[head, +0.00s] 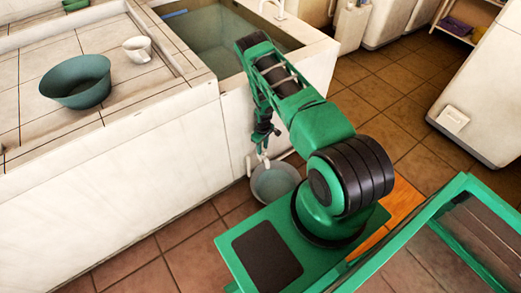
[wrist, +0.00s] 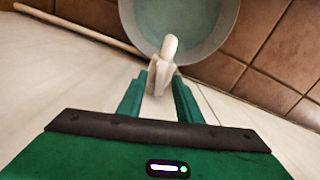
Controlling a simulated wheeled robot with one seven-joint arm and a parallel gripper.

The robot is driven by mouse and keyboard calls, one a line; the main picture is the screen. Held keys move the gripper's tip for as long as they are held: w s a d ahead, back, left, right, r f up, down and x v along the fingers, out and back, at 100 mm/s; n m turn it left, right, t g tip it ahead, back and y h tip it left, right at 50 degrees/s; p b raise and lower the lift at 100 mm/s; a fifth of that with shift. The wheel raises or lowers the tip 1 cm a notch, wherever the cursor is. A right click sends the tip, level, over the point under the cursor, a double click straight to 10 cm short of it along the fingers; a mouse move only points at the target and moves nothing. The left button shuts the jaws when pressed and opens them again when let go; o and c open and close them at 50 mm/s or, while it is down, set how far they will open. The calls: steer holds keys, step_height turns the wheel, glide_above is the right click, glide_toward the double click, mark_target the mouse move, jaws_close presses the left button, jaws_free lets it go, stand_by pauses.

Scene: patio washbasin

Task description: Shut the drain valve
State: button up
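The drain valve (wrist: 158,76) is a small cream-white tap low on the front wall of the washbasin (head: 214,38). Its rounded end (wrist: 169,46) points out over a pale bucket (wrist: 222,25) on the floor; the bucket also shows in the head view (head: 275,184). My gripper (wrist: 159,77) is at the valve, fingers apart, one on each side of the valve's handle part. A narrow gap seems to show on both sides, but contact is hard to judge. In the head view my gripper (head: 263,138) is small and partly hidden by its own links.
The basin holds greenish water. A tiled counter (head: 45,75) with a green bowl (head: 76,82) and white cup (head: 138,48) is at left. A pale pipe (wrist: 75,27) runs along the wall's foot. Tiled floor (head: 380,95) is open at right, before a white cabinet (head: 490,90).

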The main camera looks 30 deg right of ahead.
steer(key=shift+f, duration=0.15)
steer(key=shift+c, duration=0.3)
jaws_close()
steer(key=shift+m, duration=1.5)
steer(key=shift+o, duration=0.3)
jaws_free()
